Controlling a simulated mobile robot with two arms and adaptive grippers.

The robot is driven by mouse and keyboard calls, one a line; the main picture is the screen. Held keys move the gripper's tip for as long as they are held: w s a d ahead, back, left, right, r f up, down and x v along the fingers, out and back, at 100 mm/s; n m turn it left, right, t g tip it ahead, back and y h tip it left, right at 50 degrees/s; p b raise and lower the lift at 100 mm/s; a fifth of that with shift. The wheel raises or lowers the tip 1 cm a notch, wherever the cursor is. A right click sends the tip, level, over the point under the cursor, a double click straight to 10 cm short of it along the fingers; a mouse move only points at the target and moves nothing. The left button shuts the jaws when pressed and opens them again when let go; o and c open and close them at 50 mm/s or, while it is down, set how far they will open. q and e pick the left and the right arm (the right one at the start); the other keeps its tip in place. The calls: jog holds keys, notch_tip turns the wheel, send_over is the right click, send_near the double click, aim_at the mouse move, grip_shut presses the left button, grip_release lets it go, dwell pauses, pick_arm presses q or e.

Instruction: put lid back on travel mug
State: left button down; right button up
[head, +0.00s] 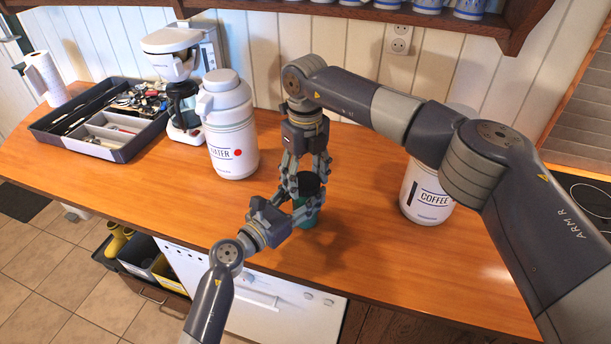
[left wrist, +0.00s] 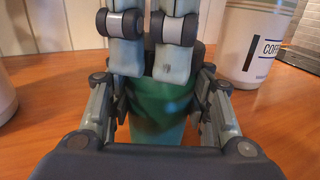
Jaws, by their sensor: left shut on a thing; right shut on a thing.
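The green travel mug (head: 308,216) stands upright on the wooden counter; it also shows in the left wrist view (left wrist: 158,112). My left gripper (head: 302,204) is shut on the mug's body from the side. The dark lid (head: 309,182) is at the top of the mug, directly above the green body. My right gripper (head: 307,174) points down from above and is shut on the lid. Its fingers (left wrist: 150,62) hide much of the lid in the left wrist view. I cannot tell whether the lid is seated or slightly raised.
A white water jug (head: 229,135) stands left of the mug, and a coffee canister (head: 427,196) stands to the right, partly behind my right arm. A utensil tray (head: 118,152) and coffee machine (head: 178,75) are farther left. The counter around the mug is clear.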

jog(key=shift+w+m, duration=0.15)
jog(key=shift+m, duration=0.45)
jog(key=o, duration=1.1)
jog(key=shift+o, duration=0.2)
jog(key=shift+r, duration=0.1)
jog(key=shift+r, duration=2.2)
jog(key=shift+c, duration=0.2)
